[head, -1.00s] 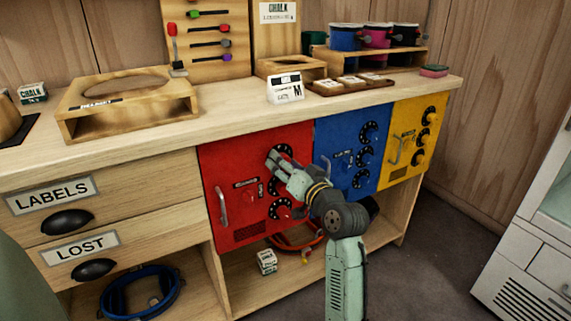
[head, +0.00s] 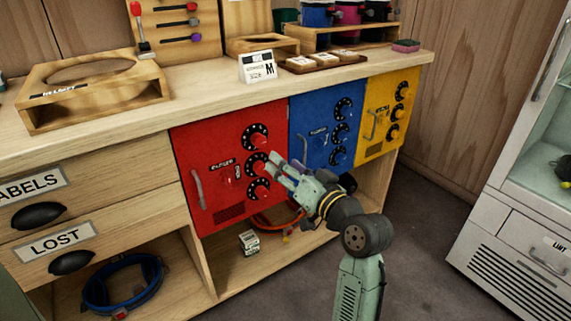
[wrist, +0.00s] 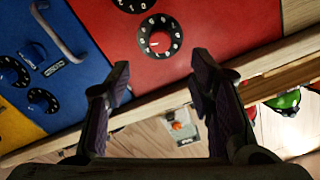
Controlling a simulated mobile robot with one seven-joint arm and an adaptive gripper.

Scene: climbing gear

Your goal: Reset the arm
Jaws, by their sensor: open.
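My gripper (head: 280,168) is open and empty, held in front of the red panel (head: 205,150) close to its lower right dials. In the wrist view its two fingers (wrist: 165,85) stand apart, with a black numbered dial (wrist: 160,37) of the red panel beyond them. I cannot tell the exact gap between the fingertips and the panel. My arm rises from the bottom of the head view and bends toward the cabinet.
Blue (head: 312,115) and yellow (head: 377,95) panels with dials sit right of the red one. An open shelf below holds a small white box (head: 249,242) and an orange coil (head: 275,218). A white cabinet (head: 525,235) stands at right. Dark floor (head: 420,240) between is clear.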

